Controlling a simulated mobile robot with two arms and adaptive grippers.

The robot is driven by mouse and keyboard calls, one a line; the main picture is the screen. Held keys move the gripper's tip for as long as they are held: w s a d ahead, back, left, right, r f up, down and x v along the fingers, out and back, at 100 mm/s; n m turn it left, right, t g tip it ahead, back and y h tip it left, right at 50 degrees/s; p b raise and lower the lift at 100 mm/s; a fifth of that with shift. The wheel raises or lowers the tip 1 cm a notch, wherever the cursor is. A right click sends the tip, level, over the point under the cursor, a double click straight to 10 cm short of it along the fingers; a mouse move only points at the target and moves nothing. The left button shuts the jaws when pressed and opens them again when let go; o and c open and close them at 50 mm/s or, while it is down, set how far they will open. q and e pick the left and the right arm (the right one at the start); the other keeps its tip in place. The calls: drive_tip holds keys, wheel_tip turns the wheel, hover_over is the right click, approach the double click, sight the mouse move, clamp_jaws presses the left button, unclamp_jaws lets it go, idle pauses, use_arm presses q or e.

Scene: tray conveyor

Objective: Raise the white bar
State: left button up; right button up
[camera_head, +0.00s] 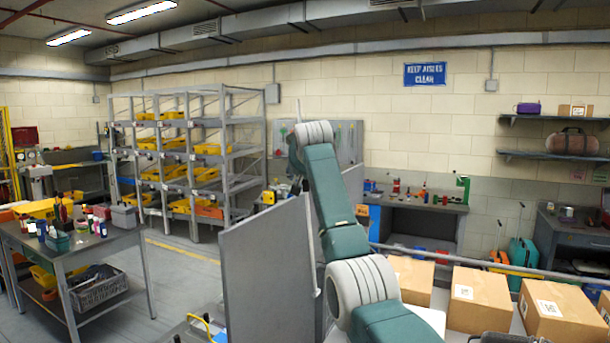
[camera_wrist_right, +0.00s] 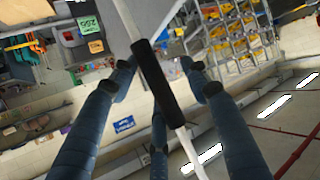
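The white bar (camera_head: 316,262) is thin and stands nearly upright behind my right arm in the head view; its tip shows above the arm. In the right wrist view the white bar (camera_wrist_right: 127,18) runs diagonally and carries a black grip sleeve (camera_wrist_right: 158,82). My right gripper (camera_wrist_right: 157,80) has its dark blue fingers spread around the sleeve, with gaps visible between fingertips and sleeve. Whether any finger touches it is unclear. In the head view my arm mostly hides the right gripper. My left gripper is not in view.
A grey panel (camera_head: 268,270) stands left of my raised arm. Several cardboard boxes (camera_head: 478,298) line up at the lower right. A workbench (camera_head: 85,248) with bottles is at left, and a rack (camera_head: 185,150) with yellow bins stands behind. The floor between is clear.

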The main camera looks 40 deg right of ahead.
drive_tip(key=v, duration=1.2)
idle(0.4)
